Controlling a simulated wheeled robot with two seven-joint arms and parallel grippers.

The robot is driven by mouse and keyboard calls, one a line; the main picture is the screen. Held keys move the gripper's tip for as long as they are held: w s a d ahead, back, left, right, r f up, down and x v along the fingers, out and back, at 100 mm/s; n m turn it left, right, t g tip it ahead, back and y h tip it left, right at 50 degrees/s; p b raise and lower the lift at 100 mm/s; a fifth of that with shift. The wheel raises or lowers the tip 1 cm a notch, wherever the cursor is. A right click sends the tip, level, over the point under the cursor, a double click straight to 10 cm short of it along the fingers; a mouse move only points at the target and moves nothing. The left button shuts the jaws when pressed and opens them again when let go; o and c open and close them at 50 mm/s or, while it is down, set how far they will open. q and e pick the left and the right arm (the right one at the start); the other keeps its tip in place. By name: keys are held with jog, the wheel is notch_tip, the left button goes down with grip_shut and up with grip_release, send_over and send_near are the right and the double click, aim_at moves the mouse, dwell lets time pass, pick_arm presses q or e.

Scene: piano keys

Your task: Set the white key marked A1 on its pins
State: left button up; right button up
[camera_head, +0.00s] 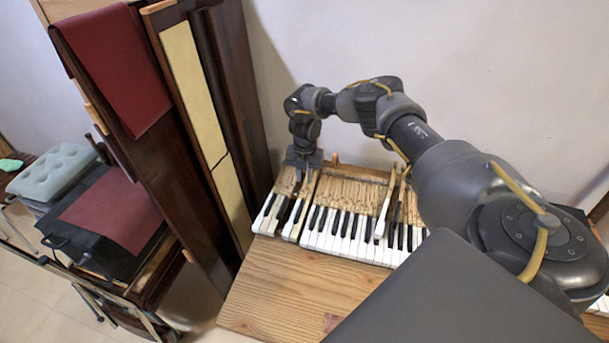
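The piano keyboard (330,242) lies on a light wood bench, white and black fronts toward the near side and bare wooden shanks behind. My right gripper (305,176) points down over the shanks near the keyboard's left end. Directly below it, a white key (293,226) with a wooden shank sits slightly proud, with a dark gap to its left. Whether the fingers close on this shank is too small to tell. Another white key (384,212) lies raised and tilted over the keys further right. No A1 mark is legible. My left gripper is not in view.
The wooden bench top (275,285) is bare in front of the keys. Tall dark wood panels (185,130) with a red cloth (115,62) stand close to the left. My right arm covers the keyboard's right part.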

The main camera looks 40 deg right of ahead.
jog(key=o, duration=0.4)
jog(key=shift+r+p, duration=2.15)
jog(key=shift+r, duration=0.4)
